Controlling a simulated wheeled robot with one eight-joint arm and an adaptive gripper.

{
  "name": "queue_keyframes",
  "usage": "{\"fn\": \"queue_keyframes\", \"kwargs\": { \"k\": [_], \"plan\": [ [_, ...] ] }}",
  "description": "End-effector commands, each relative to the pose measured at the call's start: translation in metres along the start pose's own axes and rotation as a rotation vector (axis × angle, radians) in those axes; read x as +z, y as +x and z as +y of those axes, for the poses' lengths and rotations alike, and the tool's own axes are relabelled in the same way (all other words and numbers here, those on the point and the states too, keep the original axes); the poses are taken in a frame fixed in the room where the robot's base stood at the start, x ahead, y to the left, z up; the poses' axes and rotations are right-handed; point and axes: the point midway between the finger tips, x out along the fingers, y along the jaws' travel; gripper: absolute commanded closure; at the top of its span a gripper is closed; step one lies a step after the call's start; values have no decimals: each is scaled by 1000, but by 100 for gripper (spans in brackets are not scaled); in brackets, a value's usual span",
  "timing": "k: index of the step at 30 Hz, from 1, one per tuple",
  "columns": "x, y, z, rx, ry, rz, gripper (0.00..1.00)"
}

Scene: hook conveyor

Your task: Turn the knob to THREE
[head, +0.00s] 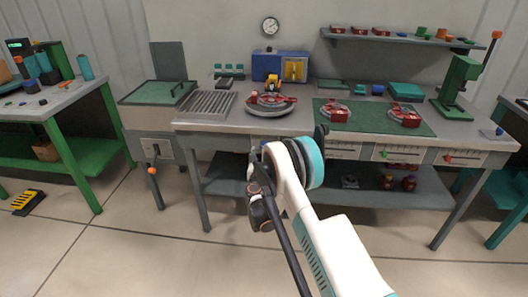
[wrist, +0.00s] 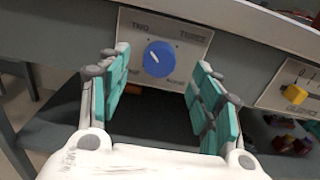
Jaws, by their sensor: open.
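The blue knob (wrist: 158,58) sits on a pale label plate (wrist: 185,35) on the bench front in the wrist view. Its white pointer mark looks tilted to the upper left. The plate reads TWO at upper left and THREE at upper right; the lower labels are partly covered and too small to read. My gripper (wrist: 161,64) is open, with one green-padded finger on each side of the knob and gaps showing between. In the head view my arm hides the knob.
A second plate with a yellow knob (wrist: 294,94) is to the right in the wrist view. The workbench (head: 215,127) carries a green mat (head: 365,125), red parts and a blue machine (head: 280,66). More front plates include one with a green knob (head: 385,154). A lower shelf (head: 425,190) holds small items.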

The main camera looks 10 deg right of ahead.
Motion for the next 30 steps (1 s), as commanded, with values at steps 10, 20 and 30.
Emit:
{"fn": "queue_keyframes", "kwargs": {
  "k": [10, 20, 30],
  "plan": [
    [-1, 47, 0, 0, 1, 0, 41],
    [0, 53, 0, 0, 1, 0, 41],
    [0, 53, 0, 0, 1, 0, 86]
  ]
}}
